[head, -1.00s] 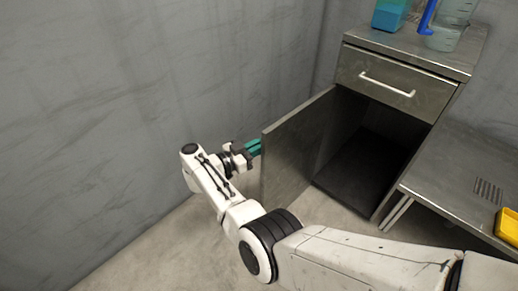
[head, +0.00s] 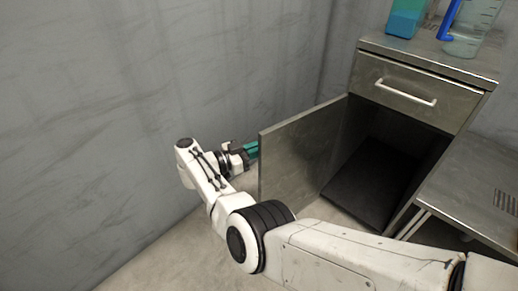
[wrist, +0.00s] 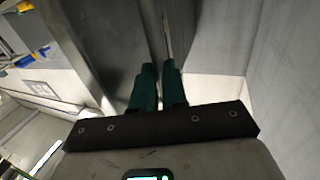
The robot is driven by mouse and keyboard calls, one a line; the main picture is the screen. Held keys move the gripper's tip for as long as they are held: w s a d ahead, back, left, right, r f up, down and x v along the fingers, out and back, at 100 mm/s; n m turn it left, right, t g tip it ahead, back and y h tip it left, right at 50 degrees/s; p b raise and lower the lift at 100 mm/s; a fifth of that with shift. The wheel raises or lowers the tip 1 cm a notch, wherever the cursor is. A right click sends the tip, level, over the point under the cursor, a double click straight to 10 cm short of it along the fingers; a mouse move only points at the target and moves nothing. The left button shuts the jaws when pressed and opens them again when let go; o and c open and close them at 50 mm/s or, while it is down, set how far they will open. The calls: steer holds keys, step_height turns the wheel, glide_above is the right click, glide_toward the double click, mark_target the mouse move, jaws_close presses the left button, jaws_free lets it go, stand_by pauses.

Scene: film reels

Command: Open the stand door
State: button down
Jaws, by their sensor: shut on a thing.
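The stand door (head: 300,150) is a grey metal panel swung wide out to the left of the stand (head: 440,60), whose dark lower compartment is exposed. My gripper (head: 251,151) reaches the door's free edge from the left, and the door hides its fingertips in the head view. In the wrist view my gripper (wrist: 158,85) has its two green fingers close together, shut on part of the stand door (wrist: 125,35). I cannot tell whether they hold a handle or the panel edge.
A shut drawer (head: 405,92) with a white handle is above the opening. A teal container (head: 405,18) and a clear beaker (head: 472,28) stand on top. A metal bench (head: 470,190) is at the right. A grey wall (head: 150,80) rises behind and left of my arm.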

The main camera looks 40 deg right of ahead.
steer(key=shift+s+d, duration=0.1)
steer(key=shift+d, duration=0.15)
steer(key=c, duration=1.4)
jaws_free()
steer(key=shift+d, duration=0.2)
steer(key=shift+c, duration=0.2)
steer(key=shift+o, duration=1.4)
steer(key=shift+a, duration=0.2)
steer(key=shift+a, duration=0.1)
steer(key=b+v, duration=0.5)
steer(key=v, duration=0.5)
steer(key=shift+a, duration=0.25)
